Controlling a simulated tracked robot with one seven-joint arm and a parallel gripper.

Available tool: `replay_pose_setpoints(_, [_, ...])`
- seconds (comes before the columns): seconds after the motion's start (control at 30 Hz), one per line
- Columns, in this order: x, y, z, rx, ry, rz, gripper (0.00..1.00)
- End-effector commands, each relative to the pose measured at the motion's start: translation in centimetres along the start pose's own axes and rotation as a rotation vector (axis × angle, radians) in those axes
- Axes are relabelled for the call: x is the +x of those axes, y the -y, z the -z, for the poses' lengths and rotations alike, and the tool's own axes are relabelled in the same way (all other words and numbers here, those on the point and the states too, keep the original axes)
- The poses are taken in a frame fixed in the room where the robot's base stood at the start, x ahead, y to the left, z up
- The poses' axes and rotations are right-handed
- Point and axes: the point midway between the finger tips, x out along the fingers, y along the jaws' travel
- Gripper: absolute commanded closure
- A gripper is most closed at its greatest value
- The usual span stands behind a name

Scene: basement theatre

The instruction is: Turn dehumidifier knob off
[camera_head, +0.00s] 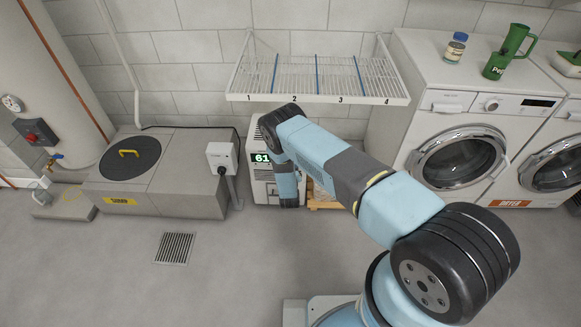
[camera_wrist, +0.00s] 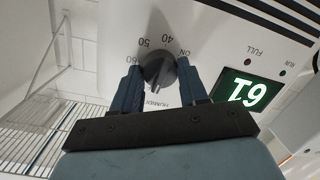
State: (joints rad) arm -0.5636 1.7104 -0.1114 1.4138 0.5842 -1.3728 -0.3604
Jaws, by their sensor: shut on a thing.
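The dehumidifier (camera_head: 262,185) is a white unit on the floor under the wire rack, partly hidden by my arm. Its lit display (camera_head: 261,158) reads 61; in the wrist view the display (camera_wrist: 243,91) appears upside down. The dark round knob (camera_wrist: 160,68) sits on the panel beside printed marks 40, 50, 60 and ON. My gripper (camera_wrist: 158,72) has one finger on each side of the knob and is shut on it. I cannot clearly tell which mark the knob points to. In the head view the fingertips and knob are hidden behind my arm.
A wire rack (camera_head: 315,78) with numbered sections hangs above the dehumidifier. A dryer (camera_head: 455,150) stands to the right. A grey socket box on a post (camera_head: 222,158) and a sump cover (camera_head: 130,158) are to the left. The front floor around the drain (camera_head: 175,248) is clear.

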Motion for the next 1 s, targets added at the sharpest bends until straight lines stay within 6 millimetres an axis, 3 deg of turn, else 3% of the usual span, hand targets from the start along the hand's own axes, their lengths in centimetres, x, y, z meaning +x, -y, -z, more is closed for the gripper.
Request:
replay_pose_setpoints(0.33, [-0.14,0.16,-0.17,-0.139,0.013,-0.011,0.87])
replay_pose_setpoints(0.87, [-0.17,0.28,-0.14,-0.163,0.015,-0.012,0.87])
replay_pose_setpoints(0.9, [-0.17,0.29,-0.14,-0.163,0.015,-0.012,0.56])
replay_pose_setpoints(1.0, [-0.16,0.29,-0.1,-0.162,0.014,-0.012,0.46])
